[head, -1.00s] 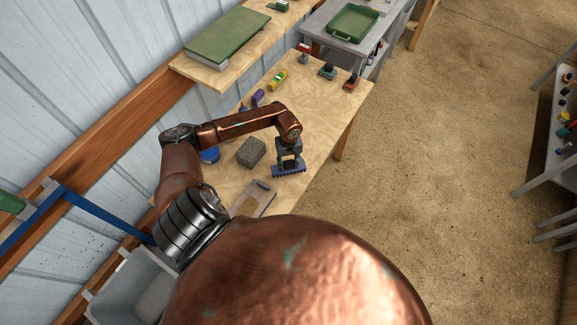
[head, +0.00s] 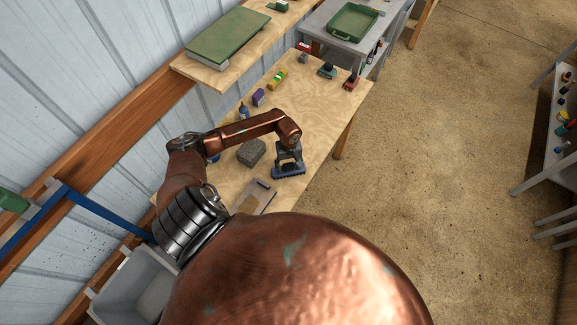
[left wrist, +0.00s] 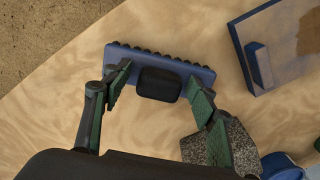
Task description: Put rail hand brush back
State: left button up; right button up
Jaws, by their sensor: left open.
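The hand brush (head: 288,173) lies on the wooden workbench, a blue block with dark bristles along one edge. In the left wrist view its black handle (left wrist: 159,84) rises from the blue back. My left gripper (head: 289,157) is just over the brush; in the left wrist view its open green-padded fingers (left wrist: 160,88) stand on either side of the handle, with gaps between pads and handle. My right gripper is not in view. I cannot tell which part is the brush's rail.
A grey rough block (head: 251,152) sits left of the brush. A flat handled tool (head: 258,195) lies nearer me. Bottles and small items stand further back on the bench. A grey bin (head: 135,285) and blue bar (head: 105,213) are at left.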

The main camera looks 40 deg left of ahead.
aim_at(289, 165)
pick_arm(q)
jog(key=shift+r, duration=0.25)
notch_tip(289, 165, up, 12)
jog(key=b, duration=0.2)
jog(key=shift+b, duration=0.35)
